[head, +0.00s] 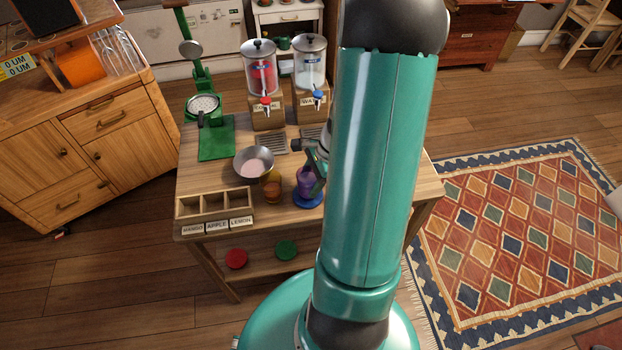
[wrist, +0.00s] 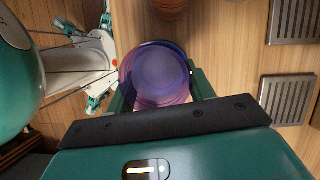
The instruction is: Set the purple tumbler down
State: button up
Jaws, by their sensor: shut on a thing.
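The purple tumbler (head: 306,182) is upright at the front right of the wooden stand, at a blue round coaster (head: 307,201). I cannot tell whether its base touches the coaster. My gripper (head: 317,177) is shut on the tumbler; my arm hides part of the grip. In the wrist view, I look down into the tumbler (wrist: 160,78), which sits between the green fingers of my gripper (wrist: 162,92). An amber tumbler (head: 272,191) stands just left of the purple one.
A metal bowl (head: 253,163) and a divided wooden box (head: 213,204) stand to the left. Two drink dispensers (head: 262,80) and a green press (head: 203,105) stand behind. A red disc (head: 236,259) and a green disc (head: 286,249) lie on the lower shelf.

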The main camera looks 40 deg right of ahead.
jog(key=shift+f, duration=0.1)
jog(key=o, duration=1.2)
jog(key=v, duration=1.2)
jog(key=a+r+n+t+h, duration=0.1)
jog(key=a+r+n, duration=0.5)
jog(key=a, duration=0.3)
jog(key=s+a+r+n+t+h, duration=0.1)
jog(key=a+r+n, duration=0.5)
jog(key=a+n, duration=0.3)
jog(key=a+r+n+t+h, duration=0.1)
jog(key=a+r+n+h, duration=0.1)
jog(key=a+r+n, duration=0.4)
jog(key=shift+s+a+r+n, duration=0.1)
jog(key=shift+s+a+n, duration=0.1)
jog(key=shift+a+n, duration=0.55)
jog(key=shift+s+a+r+n, duration=0.1)
jog(key=shift+s+a+n, duration=0.2)
jog(key=shift+a, duration=0.9)
